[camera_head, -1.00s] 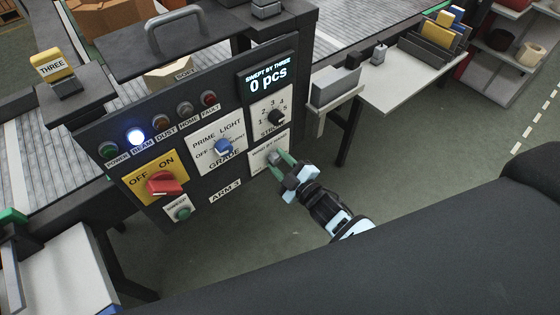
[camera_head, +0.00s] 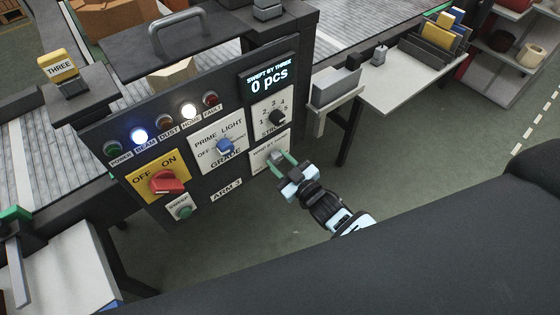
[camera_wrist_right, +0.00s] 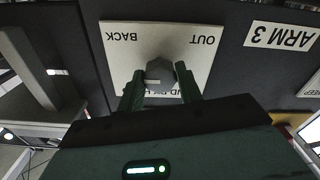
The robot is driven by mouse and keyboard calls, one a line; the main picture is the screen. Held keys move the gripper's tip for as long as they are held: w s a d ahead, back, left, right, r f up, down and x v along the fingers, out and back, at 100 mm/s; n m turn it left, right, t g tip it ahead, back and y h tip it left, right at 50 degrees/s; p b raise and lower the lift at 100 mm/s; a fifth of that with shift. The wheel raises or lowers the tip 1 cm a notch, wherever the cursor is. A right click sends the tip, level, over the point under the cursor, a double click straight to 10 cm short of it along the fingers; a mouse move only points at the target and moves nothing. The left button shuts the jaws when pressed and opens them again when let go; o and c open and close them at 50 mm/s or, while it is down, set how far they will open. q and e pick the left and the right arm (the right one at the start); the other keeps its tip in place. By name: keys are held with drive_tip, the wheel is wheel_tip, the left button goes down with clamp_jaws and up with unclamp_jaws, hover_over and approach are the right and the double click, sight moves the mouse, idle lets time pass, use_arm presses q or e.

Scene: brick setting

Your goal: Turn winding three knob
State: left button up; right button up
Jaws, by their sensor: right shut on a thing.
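The winding knob (camera_wrist_right: 158,72) is a small grey knob on a white plate (camera_wrist_right: 120,45) marked BACK and OUT, which reads upside down in the right wrist view. The plate (camera_head: 264,152) is at the lower right of the dark control panel in the head view, where the fingers partly cover the knob. My right gripper (camera_head: 281,162) has its green fingers on either side of the knob and is shut on it. The fingers also show in the right wrist view (camera_wrist_right: 160,88). My left gripper is not in view.
The panel also has a red OFF/ON switch (camera_head: 166,183), a blue grade knob (camera_head: 224,146), a black knob (camera_head: 277,117) and a green button (camera_head: 183,211). The display (camera_head: 268,80) reads 0 pcs. A white side table (camera_head: 400,85) stands to the right.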

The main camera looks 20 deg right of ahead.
idle(0.3)
drive_tip(key=o, duration=1)
drive_tip(key=shift+s, duration=0.1)
drive_tip(key=v, duration=0.7)
drive_tip(key=shift+s+d, duration=0.15)
drive_tip(key=shift+s, duration=0.15)
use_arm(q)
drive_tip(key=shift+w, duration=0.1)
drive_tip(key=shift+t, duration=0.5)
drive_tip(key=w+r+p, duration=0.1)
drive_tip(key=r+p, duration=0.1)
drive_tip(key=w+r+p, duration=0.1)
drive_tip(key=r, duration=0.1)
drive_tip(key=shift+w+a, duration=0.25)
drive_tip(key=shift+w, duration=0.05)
use_arm(e)
drive_tip(key=s+d+f+m+g+h, duration=0.1)
drive_tip(key=s+f+m+g+h, duration=0.1)
drive_tip(key=s, duration=1.2)
drive_tip(key=s+f+m+g+h, duration=0.2)
drive_tip(key=s+g, duration=0.4)
drive_tip(key=s, duration=0.8)
wheel_tip(320, 180, down, 2)
drive_tip(key=shift+s+d+f+m, duration=0.25)
drive_tip(key=shift+d+m, duration=0.15)
drive_tip(key=shift+m, duration=0.1)
